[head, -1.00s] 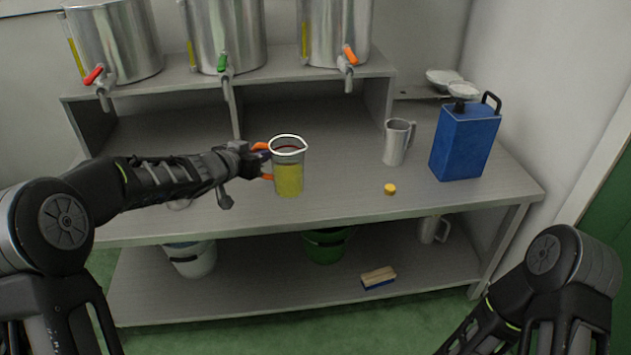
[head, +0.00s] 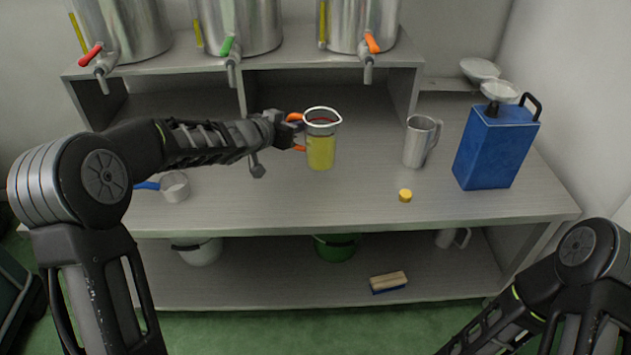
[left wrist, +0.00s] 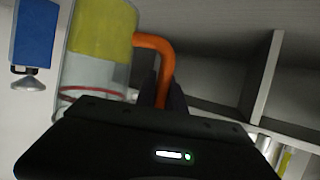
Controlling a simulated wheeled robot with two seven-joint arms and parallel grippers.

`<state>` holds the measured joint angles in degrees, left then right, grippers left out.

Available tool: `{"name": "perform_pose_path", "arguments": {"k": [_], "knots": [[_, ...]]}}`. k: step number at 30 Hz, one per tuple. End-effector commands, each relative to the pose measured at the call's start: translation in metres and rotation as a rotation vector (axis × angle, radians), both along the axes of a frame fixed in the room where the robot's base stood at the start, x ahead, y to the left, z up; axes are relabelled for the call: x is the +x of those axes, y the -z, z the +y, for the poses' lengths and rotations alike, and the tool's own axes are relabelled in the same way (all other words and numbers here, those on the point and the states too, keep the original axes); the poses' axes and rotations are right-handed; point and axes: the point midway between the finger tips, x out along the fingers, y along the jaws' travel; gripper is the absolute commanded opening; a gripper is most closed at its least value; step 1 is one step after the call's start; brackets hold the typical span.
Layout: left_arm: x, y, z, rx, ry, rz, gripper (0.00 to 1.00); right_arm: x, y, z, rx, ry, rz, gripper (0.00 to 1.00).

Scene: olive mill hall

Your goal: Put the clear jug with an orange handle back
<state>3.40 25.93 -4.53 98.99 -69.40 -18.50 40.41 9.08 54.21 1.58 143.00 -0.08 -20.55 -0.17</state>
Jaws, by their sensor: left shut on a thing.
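The clear jug (head: 321,150) with an orange handle stands upright in the head view, holding yellow-green liquid, with a red line near its top. My left gripper (head: 290,130) is shut on its orange handle from the left. In the left wrist view the jug (left wrist: 100,35) appears upside down, and its handle (left wrist: 160,45) runs down to the gripper fingers (left wrist: 163,92). I cannot tell whether the jug's base touches the bench. My right arm shows at the lower right of the head view, but its gripper is out of view.
Steel tanks with red, green (head: 229,46) and orange taps stand on the raised shelf. A metal jug (head: 420,142), a yellow cap (head: 405,195) and a blue canister (head: 495,148) are on the right of the bench. A blue-handled pan (head: 175,188) is at left. The bench's front middle is clear.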

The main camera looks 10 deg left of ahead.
Motion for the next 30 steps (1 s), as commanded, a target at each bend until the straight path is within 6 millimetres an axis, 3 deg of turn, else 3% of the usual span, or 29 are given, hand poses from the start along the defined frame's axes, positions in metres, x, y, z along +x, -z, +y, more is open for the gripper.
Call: {"name": "perform_pose_path", "arguments": {"k": [7,20,30], "knots": [[0.0,0.041,-0.001,-0.001,0.001,0.0,0.0,0.0,0.026,0.0,0.0,0.002,0.001,0.36],[0.0,0.048,0.0,0.0,0.001,-0.001,0.0,0.0,0.028,0.0,0.0,0.003,0.0,0.36],[0.0,0.094,-0.001,0.0,0.001,0.0,0.0,0.0,0.052,0.0,0.0,0.005,0.002,0.36]]}}
